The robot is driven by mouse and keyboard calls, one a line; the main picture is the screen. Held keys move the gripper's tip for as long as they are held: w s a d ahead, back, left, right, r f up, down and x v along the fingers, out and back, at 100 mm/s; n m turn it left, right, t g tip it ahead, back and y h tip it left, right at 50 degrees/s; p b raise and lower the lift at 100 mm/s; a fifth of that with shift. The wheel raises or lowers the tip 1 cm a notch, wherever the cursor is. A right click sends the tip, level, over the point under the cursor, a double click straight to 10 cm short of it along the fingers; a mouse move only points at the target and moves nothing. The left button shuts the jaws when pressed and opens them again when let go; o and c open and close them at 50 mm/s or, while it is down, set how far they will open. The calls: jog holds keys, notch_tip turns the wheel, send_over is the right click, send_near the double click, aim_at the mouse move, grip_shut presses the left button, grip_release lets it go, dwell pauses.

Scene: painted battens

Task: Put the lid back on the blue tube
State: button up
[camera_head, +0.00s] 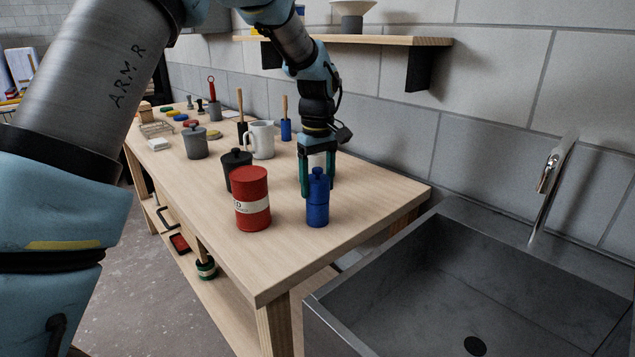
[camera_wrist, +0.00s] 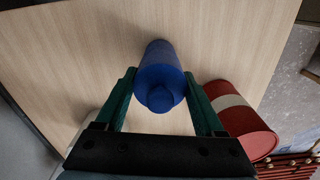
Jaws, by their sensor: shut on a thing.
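The blue tube (camera_head: 318,216) stands upright on the wooden bench near its right front corner. A blue lid (camera_head: 318,187) with a small round knob is on top of it, in line with the tube; a thin seam shows between them. I cannot tell whether the lid is fully seated. My gripper (camera_head: 318,190) points down from above, its green fingers on either side of the lid, shut on it. In the wrist view the lid (camera_wrist: 160,82) sits between the two fingertips (camera_wrist: 160,76), knob toward the camera, hiding most of the tube below.
A red canister (camera_head: 252,200) with a white band stands close left of the tube, a dark lidded jar (camera_head: 234,166) behind it. A white mug (camera_head: 262,140) and a grey pot (camera_head: 196,142) stand farther back. A sink (camera_head: 480,270) lies to the right, beyond the bench edge.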

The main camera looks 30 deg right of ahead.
aim_at(318, 168)
dwell(0.4)
jog(key=o, duration=1.3)
jog(key=shift+r, duration=0.1)
jog(key=shift+r+p, duration=2.8)
jog(key=shift+r, duration=0.65)
grip_shut()
jog(key=shift+f, duration=0.5)
